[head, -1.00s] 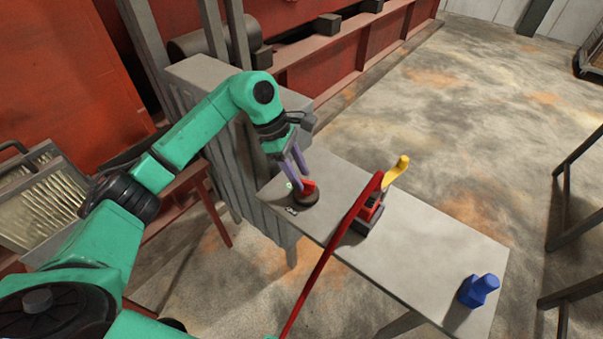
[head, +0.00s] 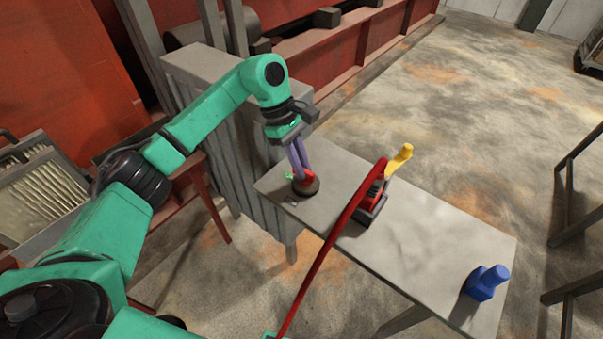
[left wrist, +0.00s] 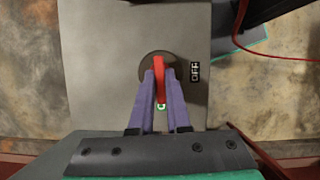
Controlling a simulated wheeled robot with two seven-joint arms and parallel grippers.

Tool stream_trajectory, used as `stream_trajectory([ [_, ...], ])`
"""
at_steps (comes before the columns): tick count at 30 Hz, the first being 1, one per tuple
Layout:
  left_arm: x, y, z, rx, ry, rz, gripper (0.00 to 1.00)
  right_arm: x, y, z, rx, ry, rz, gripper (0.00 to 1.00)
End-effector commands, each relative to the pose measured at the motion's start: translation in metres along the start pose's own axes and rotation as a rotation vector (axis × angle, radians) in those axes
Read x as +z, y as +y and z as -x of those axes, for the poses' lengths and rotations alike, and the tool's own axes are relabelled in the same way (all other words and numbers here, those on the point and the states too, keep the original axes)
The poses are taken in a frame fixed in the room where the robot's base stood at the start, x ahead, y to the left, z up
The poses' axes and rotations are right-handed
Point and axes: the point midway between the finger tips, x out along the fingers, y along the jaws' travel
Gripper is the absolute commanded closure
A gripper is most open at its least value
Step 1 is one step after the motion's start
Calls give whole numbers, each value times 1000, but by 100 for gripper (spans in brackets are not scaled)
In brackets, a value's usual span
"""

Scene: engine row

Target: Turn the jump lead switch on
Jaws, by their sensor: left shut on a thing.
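The jump lead switch has a dark round base (head: 304,189) and a red handle (left wrist: 160,78), on the near left end of a grey table (head: 425,240). My left gripper (head: 307,172) comes down from above and is shut on the red handle, one purple finger on each side. In the left wrist view the handle lies lengthwise in the picture, its lower end close to a small green mark (left wrist: 161,106). An OFF label (left wrist: 194,72) is to the right of the base, off the handle's line. My right gripper is not in view.
A red and black device (head: 372,202) with a yellow lever (head: 399,160) stands mid-table. A thick red lead (head: 325,250) arches past it toward the bottom edge. A blue object (head: 485,283) stands at the right end. A grey cabinet (head: 225,130) is behind the switch.

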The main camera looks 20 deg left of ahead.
Motion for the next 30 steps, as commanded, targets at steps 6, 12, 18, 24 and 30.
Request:
stream_trajectory([
  [6,0,1,0,-33,0,-83,100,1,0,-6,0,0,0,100],
  [12,0,1,1,-32,0,-81,74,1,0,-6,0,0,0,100],
  [18,0,1,0,-32,0,-79,55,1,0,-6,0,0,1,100],
  [24,0,1,2,-31,0,-79,55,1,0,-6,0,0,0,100],
  [30,0,3,28,-27,1,-79,55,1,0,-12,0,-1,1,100],
])
